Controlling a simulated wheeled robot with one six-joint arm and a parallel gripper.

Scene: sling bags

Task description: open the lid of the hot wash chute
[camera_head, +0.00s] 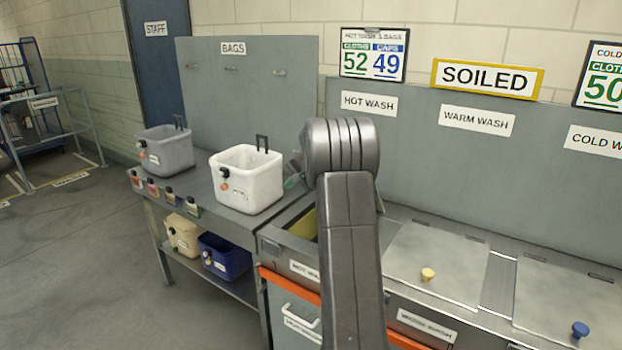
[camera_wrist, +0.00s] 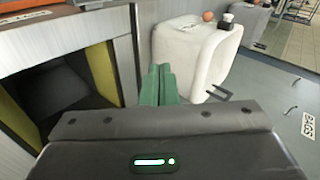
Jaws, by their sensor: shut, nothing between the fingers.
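The hot wash chute (camera_head: 303,224) is left of my arm in the head view, under the HOT WASH sign (camera_head: 369,103). Its mouth shows uncovered, with a yellow inner wall. In the wrist view the chute opening (camera_wrist: 62,85) is dark inside between yellow walls. I cannot make out its lid; my arm hides much of the chute. My gripper (camera_head: 292,182) is beside the white bin, left of my arm. Its green fingers (camera_wrist: 157,84) are shut and empty, between the opening and the bin in the wrist view.
The white bin (camera_head: 246,180) stands close to my gripper; a grey bin (camera_head: 166,152) is farther left. The warm wash lid with a yellow knob (camera_head: 428,274) and the cold wash lid with a blue knob (camera_head: 580,329) lie flat. A grey back panel (camera_head: 480,165) rises behind.

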